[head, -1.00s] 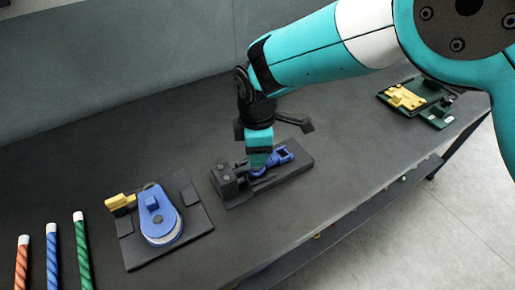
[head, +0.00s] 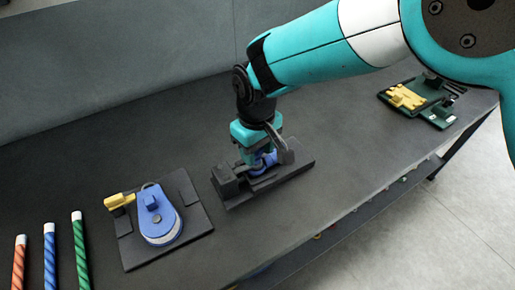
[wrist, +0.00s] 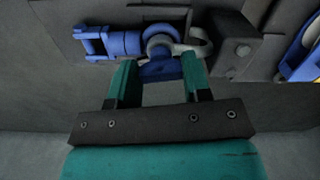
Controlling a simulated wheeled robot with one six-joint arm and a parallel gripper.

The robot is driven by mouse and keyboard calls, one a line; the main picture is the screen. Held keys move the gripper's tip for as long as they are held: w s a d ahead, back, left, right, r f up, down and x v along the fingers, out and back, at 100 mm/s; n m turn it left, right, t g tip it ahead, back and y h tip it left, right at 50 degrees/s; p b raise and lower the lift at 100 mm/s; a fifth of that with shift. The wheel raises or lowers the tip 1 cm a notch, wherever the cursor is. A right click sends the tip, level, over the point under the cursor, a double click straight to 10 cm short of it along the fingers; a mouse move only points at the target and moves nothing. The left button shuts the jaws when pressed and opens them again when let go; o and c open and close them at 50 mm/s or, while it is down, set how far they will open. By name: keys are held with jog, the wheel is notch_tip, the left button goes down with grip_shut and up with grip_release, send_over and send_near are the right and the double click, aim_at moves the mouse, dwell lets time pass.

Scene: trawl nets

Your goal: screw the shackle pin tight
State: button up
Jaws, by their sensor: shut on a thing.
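A blue shackle assembly lies on a dark fixture plate (head: 298,170) on the bench. In the wrist view its blue forked end (wrist: 100,42) is at left, and a blue ring meets a light grey curved hook or bow (wrist: 195,42) in the middle. My gripper (head: 254,158) points down over it. In the wrist view the two teal fingers of my gripper (wrist: 158,72) stand on either side of a blue piece, seemingly the shackle pin's head (wrist: 160,71), and are shut on it. The pin's thread and how far it sits in are hidden.
A dark clamp block (head: 226,182) stands at the plate's left end. Left of it is a blue pulley block (head: 160,220) with a yellow part on another plate. A green tray (head: 435,110) with yellow pieces is at right.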

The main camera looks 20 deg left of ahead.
jog(key=m, duration=0.4)
jog(key=shift+a+r+m, duration=0.1)
jog(key=shift+r+m, duration=0.05)
jog(key=shift+m, duration=0.15)
jog(key=m, duration=0.4)
jog(key=shift+a+m, duration=0.1)
jog(key=shift+m, duration=0.2)
jog(key=m, duration=0.4)
jog(key=shift+a+r+m, duration=0.1)
jog(key=shift+m, duration=0.2)
jog(key=m, duration=0.4)
jog(key=shift+a+m, duration=0.1)
jog(key=shift+m, duration=0.2)
jog(key=m, duration=0.3)
jog(key=shift+m, duration=0.3)
jog(key=m, duration=0.4)
jog(key=shift+w+a, duration=0.1)
jog(key=shift+w, duration=0.05)
jog(key=m, duration=0.5)
jog(key=shift+w, duration=0.1)
jog(key=shift+m, duration=1.9)
